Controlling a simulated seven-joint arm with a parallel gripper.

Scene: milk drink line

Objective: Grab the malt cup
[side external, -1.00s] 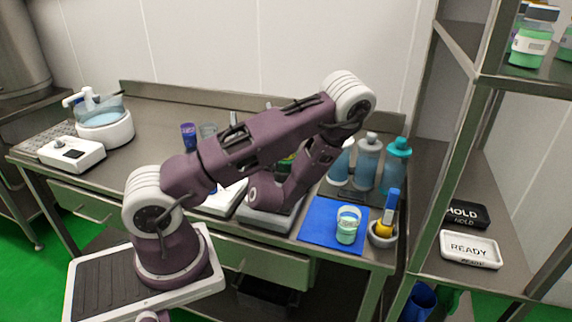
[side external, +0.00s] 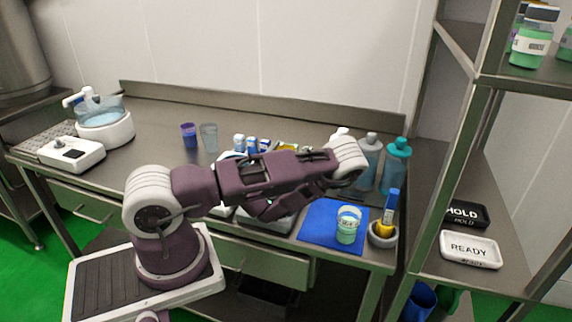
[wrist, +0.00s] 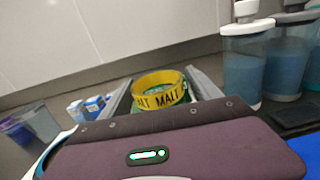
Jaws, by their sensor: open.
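The malt cup, with a yellow band lettered MALT (wrist: 160,91) and some green showing inside the ring, is in the middle of the wrist view. My gripper (wrist: 163,88) is open, with one grey finger to the left and one to the right of the cup. Whether either finger touches the cup cannot be told. The cup's lower part is hidden behind my wrist housing. In the side external view my arm is folded low over the bench middle and hides the gripper. A small yellow patch (side external: 288,147) shows just behind the arm, but I cannot tell if it is the cup.
Blue-filled bottles (wrist: 245,60) stand right of the cup. A blue mat (side external: 318,222) holds a green-filled jar (side external: 347,226). A bowl with a yellow and blue tool (side external: 388,215) is beside it. Purple (side external: 188,135) and grey (side external: 209,137) cups stand at left.

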